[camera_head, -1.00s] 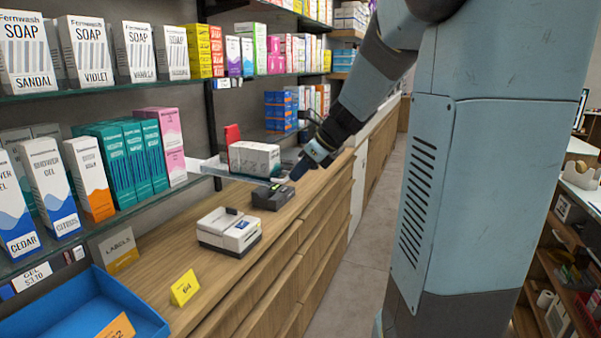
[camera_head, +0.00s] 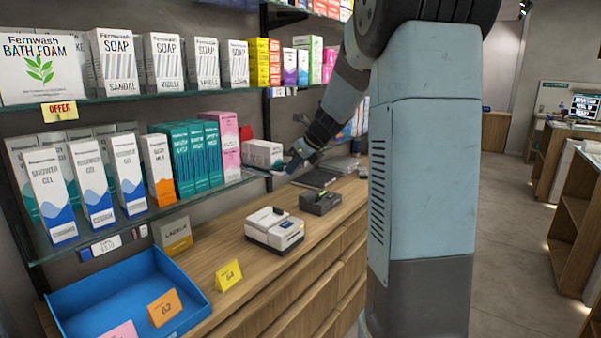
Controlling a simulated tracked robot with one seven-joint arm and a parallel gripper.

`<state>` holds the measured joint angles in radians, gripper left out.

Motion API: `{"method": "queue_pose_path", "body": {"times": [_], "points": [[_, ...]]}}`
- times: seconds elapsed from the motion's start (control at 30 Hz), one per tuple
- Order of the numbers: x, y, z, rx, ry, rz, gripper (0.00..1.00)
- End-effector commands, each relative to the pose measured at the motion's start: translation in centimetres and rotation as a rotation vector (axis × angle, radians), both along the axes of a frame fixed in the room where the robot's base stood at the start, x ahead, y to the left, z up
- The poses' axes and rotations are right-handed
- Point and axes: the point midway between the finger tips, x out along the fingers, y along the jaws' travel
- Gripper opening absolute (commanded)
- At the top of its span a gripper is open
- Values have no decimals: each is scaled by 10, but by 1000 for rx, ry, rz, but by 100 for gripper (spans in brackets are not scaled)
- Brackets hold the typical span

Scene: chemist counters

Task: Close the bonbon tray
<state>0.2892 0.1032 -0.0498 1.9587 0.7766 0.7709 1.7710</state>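My gripper (camera_head: 292,164) is small and far off in the head view, at the end of my arm reaching over the wooden counter. It is close to the right end of a white box (camera_head: 262,153). Whether it touches the box or a pale, see-through edge (camera_head: 252,173) below it, I cannot tell. That edge may belong to the bonbon tray, but I cannot make out a tray for certain. The fingers are too small to show whether they are open or shut. My arm and column hide part of the counter behind them.
A dark grey device (camera_head: 320,202) and a white device (camera_head: 274,230) stand on the counter (camera_head: 225,265). A blue bin (camera_head: 80,300) is at the front left. Glass shelves (camera_head: 150,214) with upright boxes line the wall. Open floor (camera_head: 525,230) lies to the right.

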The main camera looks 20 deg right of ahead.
Motion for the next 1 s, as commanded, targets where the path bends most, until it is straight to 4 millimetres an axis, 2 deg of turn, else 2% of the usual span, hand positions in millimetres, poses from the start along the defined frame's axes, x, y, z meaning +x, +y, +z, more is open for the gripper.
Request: {"method": "queue_pose_path", "body": {"times": [0.2, 0.4, 1.0], "points": [[29, 14, -2, -1, 3, -4, 0], [42, 22, -2, -1, 3, -4, 0], [44, 25, 0, 2, 1, -1, 0]]}}
